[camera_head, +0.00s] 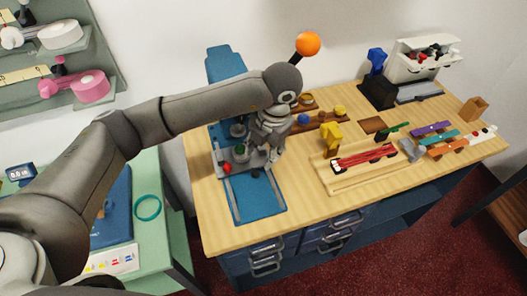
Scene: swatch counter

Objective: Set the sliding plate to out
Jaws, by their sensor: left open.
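The sliding plate (233,162) is a grey plate on the blue base (258,202) of a machine at the left of the counter. It carries a red knob (227,168) and small dark green round parts. The front part of the blue base is bare. My left gripper (270,154) is open, pointing down over the right side of the plate. It hides part of the plate, and I cannot tell if it touches it. The machine's blue column (225,62) rises behind my arm. My right gripper is not in view.
An orange ball (307,43) on a dark rod stands up behind my left wrist. To the right are a wooden tray (343,181) with red strips, a yellow block (331,138), coloured strips (431,130) and a white bin (420,62). The counter's front right of the blue base is clear.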

